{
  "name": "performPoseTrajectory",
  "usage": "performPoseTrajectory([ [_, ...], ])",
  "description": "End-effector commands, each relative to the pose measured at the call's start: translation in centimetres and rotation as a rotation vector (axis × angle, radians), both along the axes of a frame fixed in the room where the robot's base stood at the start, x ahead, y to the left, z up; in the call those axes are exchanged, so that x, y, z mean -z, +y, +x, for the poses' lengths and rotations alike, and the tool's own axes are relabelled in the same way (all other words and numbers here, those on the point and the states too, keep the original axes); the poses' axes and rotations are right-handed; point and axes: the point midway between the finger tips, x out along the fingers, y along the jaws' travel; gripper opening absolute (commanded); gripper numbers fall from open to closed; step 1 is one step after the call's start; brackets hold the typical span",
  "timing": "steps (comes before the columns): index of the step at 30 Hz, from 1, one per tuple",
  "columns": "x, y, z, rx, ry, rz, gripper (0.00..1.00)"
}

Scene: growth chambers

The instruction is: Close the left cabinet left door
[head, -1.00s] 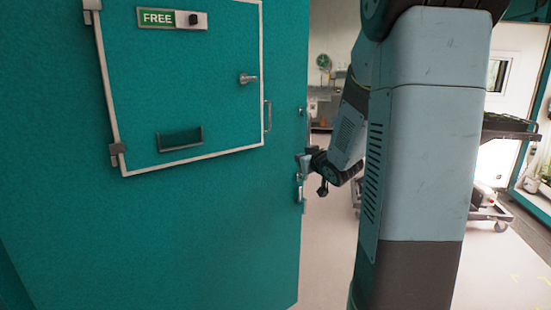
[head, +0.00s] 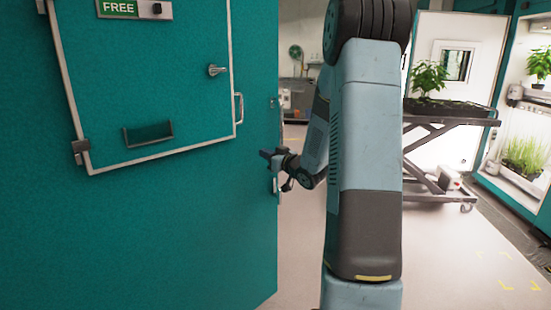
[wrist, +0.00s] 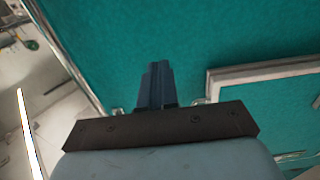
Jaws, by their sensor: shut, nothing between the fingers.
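The large teal cabinet door (head: 200,215) fills the left of the head view and stands open. It carries a white-framed hatch panel with a "FREE" sign (head: 118,8), a latch knob (head: 218,70) and a small handle (head: 239,108). The cabinet's inside is hidden.
A wheeled cart (head: 440,122) with a plant tray stands behind my arm at right. A bright chamber with plants (head: 525,150) is at the far right. The pale floor (head: 440,255) is clear in front. A bench (head: 312,92) stands at the back.

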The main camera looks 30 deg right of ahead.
Motion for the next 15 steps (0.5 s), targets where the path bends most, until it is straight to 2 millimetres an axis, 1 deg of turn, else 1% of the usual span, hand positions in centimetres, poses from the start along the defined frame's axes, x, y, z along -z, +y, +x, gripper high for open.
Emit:
performPoseTrajectory([
  [1,0.0,0.3,0.9,-0.001,0.0,0.0,0.0],
  [3,0.0,0.6,2.1,-0.002,0.0,0.0,0.0],
  [9,0.0,1.5,5.1,-0.001,0.0,0.0,0.0],
  [15,0.0,1.9,6.8,0.001,0.0,-0.001,0.0],
])
